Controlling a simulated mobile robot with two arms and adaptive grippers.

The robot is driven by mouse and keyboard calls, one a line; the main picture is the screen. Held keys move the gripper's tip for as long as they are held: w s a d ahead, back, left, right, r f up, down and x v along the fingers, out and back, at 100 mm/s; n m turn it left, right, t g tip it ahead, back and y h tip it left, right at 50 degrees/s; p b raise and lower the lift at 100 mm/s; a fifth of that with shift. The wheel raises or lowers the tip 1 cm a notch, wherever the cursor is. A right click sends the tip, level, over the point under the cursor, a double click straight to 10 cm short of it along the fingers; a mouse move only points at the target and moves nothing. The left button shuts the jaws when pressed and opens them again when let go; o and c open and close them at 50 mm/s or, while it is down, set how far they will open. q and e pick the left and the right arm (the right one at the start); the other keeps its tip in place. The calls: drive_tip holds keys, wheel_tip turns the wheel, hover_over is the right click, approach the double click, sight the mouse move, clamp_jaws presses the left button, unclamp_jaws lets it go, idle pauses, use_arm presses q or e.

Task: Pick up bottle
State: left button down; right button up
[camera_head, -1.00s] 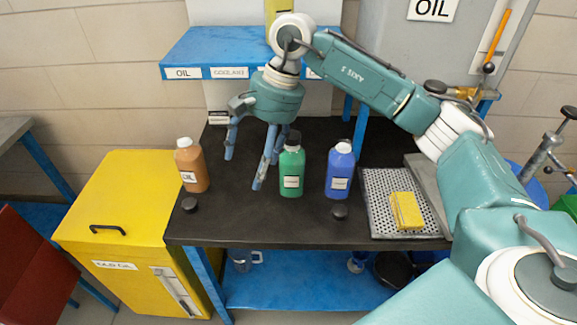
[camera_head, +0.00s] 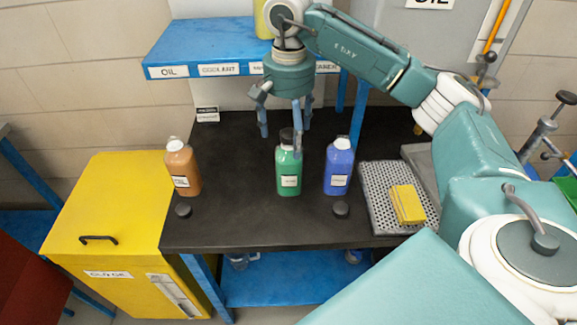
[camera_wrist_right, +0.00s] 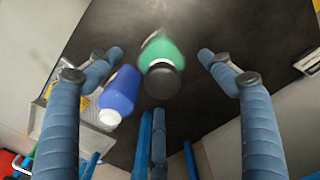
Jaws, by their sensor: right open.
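Three bottles stand upright in a row on the black bench top: an orange one (camera_head: 182,170), a green one with a black cap (camera_head: 289,172), and a blue one with a white top (camera_head: 339,168). My right gripper (camera_head: 284,140) is open and empty, fingers pointing down around the upper area of the green bottle; one finger overlaps its edge in the head view. In the right wrist view the green bottle (camera_wrist_right: 160,55) lies between the spread fingers, and the blue bottle (camera_wrist_right: 119,90) is close to the left finger. Contact cannot be told. My left gripper is out of view.
Loose black caps (camera_head: 183,210) (camera_head: 340,208) lie on the bench's front part. A perforated tray (camera_head: 378,197) with a yellow sponge (camera_head: 407,204) is at right. A labelled blue shelf (camera_head: 210,50) rises behind. A yellow bin (camera_head: 110,205) stands at left.

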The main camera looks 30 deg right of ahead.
sight(289, 150)
wheel_tip(289, 150, down, 2)
drive_tip(key=shift+w+f+p, duration=0.15)
drive_tip(key=shift+f+p, duration=0.05)
drive_tip(key=shift+p, duration=0.3)
wheel_tip(289, 150, down, 4)
drive_tip(key=shift+d+r+p, duration=0.1)
drive_tip(key=shift+d+p, duration=0.05)
drive_tip(key=shift+p, duration=0.55)
drive_tip(key=shift+f, duration=0.2)
drive_tip(key=c, duration=1.8)
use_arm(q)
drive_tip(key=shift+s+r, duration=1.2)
use_arm(e)
drive_tip(key=shift+w+r, duration=0.1)
drive_tip(key=shift+c, duration=1.1)
drive_tip(key=shift+r, duration=0.1)
